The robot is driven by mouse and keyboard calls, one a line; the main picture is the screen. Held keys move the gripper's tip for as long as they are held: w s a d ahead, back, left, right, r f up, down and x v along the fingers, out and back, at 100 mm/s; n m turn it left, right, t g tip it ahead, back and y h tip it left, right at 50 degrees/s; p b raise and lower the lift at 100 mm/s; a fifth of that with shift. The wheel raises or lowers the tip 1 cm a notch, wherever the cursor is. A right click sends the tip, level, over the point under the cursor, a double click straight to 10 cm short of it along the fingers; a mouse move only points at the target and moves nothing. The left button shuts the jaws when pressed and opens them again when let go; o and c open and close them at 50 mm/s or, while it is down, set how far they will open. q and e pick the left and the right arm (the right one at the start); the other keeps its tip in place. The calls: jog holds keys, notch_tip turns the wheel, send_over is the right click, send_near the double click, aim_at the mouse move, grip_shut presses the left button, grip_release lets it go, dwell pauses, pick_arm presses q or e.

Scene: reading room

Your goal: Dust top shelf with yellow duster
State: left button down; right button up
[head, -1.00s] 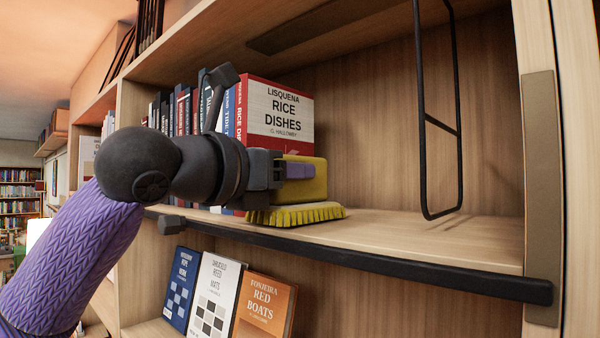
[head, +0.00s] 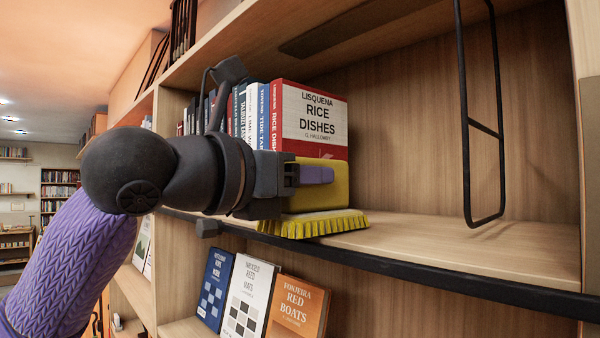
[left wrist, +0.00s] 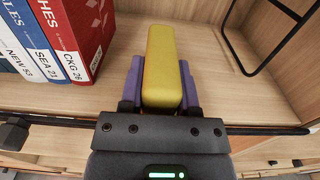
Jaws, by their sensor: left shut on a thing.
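The yellow duster (head: 325,195) has a block-shaped body and a fringe of yellow bristles underneath. My left gripper (head: 312,175) is shut on the duster's body, with purple fingers on both sides of it. In the left wrist view the duster (left wrist: 162,65) stands between the two fingers. The bristles are at the front part of the shelf board (head: 440,240), near the dark front rail, and appear to touch the board. The duster is in front of the red and white book's lower part. My right gripper is not in view.
A row of upright books ends at the thick red and white Rice Dishes book (head: 310,115). A black wire bookend (head: 468,120) hangs at the right. The board between them is bare. Several books (head: 245,295) face out on the shelf below. A dark rail (head: 420,268) runs along the front edge.

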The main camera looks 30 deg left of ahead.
aim_at(344, 211)
pick_arm(q)
jog(key=shift+s+d+r, duration=0.15)
jog(key=shift+s+d, duration=0.1)
jog(key=shift+d, duration=0.3)
jog(key=shift+s+d+p, duration=0.15)
jog(key=shift+d+p, duration=0.15)
jog(key=shift+d, duration=0.3)
jog(key=shift+a, duration=0.1)
jog(key=shift+w+p, duration=0.35)
jog(key=shift+w, duration=0.05)
jog(key=shift+p+x, duration=0.7)
jog(key=shift+x, duration=0.4)
jog(key=shift+w+d, duration=0.3)
jog(key=shift+w+f, duration=0.15)
jog(key=shift+f, duration=0.1)
